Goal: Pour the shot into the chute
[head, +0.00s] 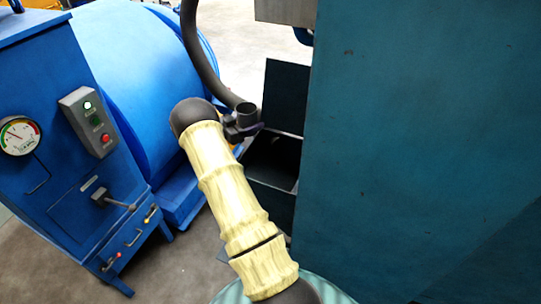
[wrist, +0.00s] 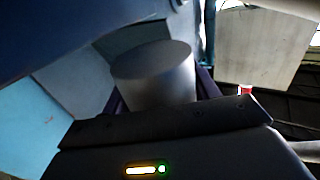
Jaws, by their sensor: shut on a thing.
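My gripper (head: 241,127) is at the end of my arm, near the middle of the head view. It is shut on a small grey cup (head: 247,110), which looks roughly upright in the head view. In the wrist view the grey cup (wrist: 160,85) sits between the purple fingers. I cannot see any shot inside it. The chute (head: 272,204) is a dark open box on the side of the large teal machine, with a raised flap (head: 286,96) behind its opening. The cup is just left of the flap, near the opening. My arm hides part of the chute's left side.
A blue drum (head: 125,70) and a blue cabinet (head: 62,160) with a gauge, buttons and handles stand at left. A thick dark hose (head: 198,58) curves down behind my gripper. The tall teal machine wall (head: 430,140) blocks the right side.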

